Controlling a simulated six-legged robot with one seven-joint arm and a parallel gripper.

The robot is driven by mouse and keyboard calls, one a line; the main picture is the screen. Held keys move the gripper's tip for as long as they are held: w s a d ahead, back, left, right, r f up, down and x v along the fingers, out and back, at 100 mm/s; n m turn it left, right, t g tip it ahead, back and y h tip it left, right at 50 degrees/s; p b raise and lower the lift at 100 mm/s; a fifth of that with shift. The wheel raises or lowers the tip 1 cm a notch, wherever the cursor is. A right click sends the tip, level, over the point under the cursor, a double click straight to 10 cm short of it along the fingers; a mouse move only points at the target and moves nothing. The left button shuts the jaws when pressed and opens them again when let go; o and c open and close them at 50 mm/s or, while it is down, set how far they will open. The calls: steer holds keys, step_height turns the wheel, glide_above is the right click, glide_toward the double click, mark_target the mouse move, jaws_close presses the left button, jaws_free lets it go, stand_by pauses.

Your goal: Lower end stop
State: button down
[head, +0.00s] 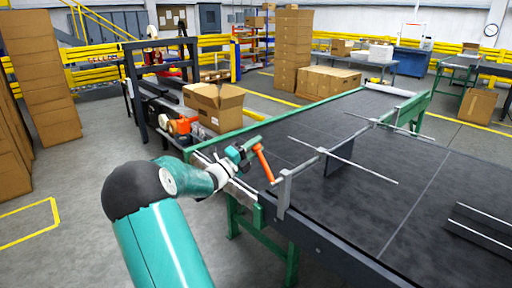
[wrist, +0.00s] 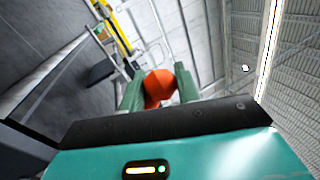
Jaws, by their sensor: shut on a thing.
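My gripper (head: 243,153) is at the near left edge of the dark conveyor belt (head: 400,215). In the wrist view my gripper (wrist: 158,84) has its two green fingers shut on an orange handle (wrist: 158,90). In the head view the orange handle (head: 264,164) slants down and right from the fingers toward a grey post (head: 283,192) at the belt edge. A grey bar (head: 305,166) runs from the post across the belt, with a dark upright plate (head: 340,157) below it. Which part is the end stop, I cannot tell for sure.
A thin rod (head: 345,160) crosses the bar above the belt. An open carton (head: 214,105) and an orange device (head: 182,125) stand behind my arm. Stacked cartons (head: 38,80) line the left. The floor (head: 70,185) at left is clear.

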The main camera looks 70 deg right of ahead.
steer(key=shift+s+f, duration=0.1)
steer(key=shift+f, duration=0.15)
steer(key=c, duration=1.2)
jaws_free()
steer(key=shift+o, duration=0.9)
steer(key=shift+r, duration=0.1)
steer(key=v, duration=1.4)
